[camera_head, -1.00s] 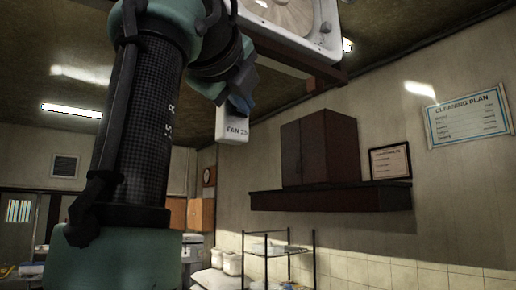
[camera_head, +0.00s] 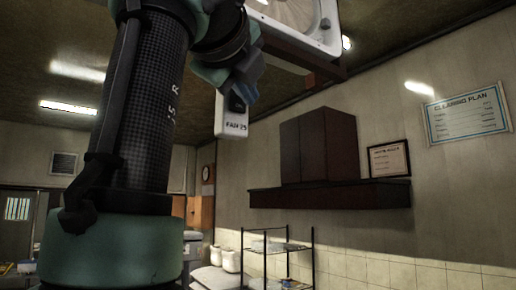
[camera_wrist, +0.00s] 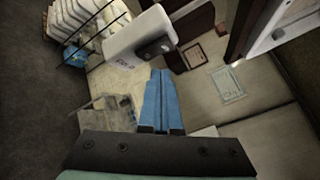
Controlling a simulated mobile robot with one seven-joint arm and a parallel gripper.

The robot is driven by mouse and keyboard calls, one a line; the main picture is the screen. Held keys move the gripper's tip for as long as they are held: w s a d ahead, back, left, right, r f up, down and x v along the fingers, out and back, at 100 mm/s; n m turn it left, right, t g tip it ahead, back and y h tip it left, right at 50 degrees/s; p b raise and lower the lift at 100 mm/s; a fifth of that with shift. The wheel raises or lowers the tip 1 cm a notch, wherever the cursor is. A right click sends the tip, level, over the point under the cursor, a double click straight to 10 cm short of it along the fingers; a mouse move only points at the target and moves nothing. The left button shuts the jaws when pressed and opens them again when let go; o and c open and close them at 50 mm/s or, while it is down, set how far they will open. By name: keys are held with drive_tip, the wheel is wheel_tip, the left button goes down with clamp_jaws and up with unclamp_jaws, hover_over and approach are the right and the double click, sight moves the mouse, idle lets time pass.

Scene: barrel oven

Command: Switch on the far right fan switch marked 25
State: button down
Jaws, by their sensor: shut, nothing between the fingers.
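A white switch box marked "FAN 25" (camera_head: 233,124) hangs upright below the ceiling in the head view. In the wrist view the white box (camera_wrist: 126,40) lies at the upper middle, with a dark switch (camera_wrist: 155,47) on its near face. Whether the switch is on or off cannot be told.
A white fan housing (camera_head: 325,35) hangs close above right of my gripper. A dark wall cabinet (camera_head: 318,147) and shelf (camera_head: 330,194) are on the wall behind. A wire rack (camera_head: 313,255) stands below. The air right of the box looks clear.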

drive_tip(key=shift+s+d+r+b, duration=0.1)
drive_tip(key=shift+s+d+b, duration=0.1)
drive_tip(key=shift+s+d, duration=0.4)
drive_tip(key=shift+s+d+r+b, duration=0.15)
drive_tip(key=shift+s+d, duration=0.2)
drive_tip(key=shift+s, duration=0.4)
drive_tip(key=shift+s+d+r+b, duration=0.1)
drive_tip(key=shift+s+d+b, duration=0.1)
drive_tip(key=shift+s+d, duration=0.4)
drive_tip(key=shift+a, duration=0.1)
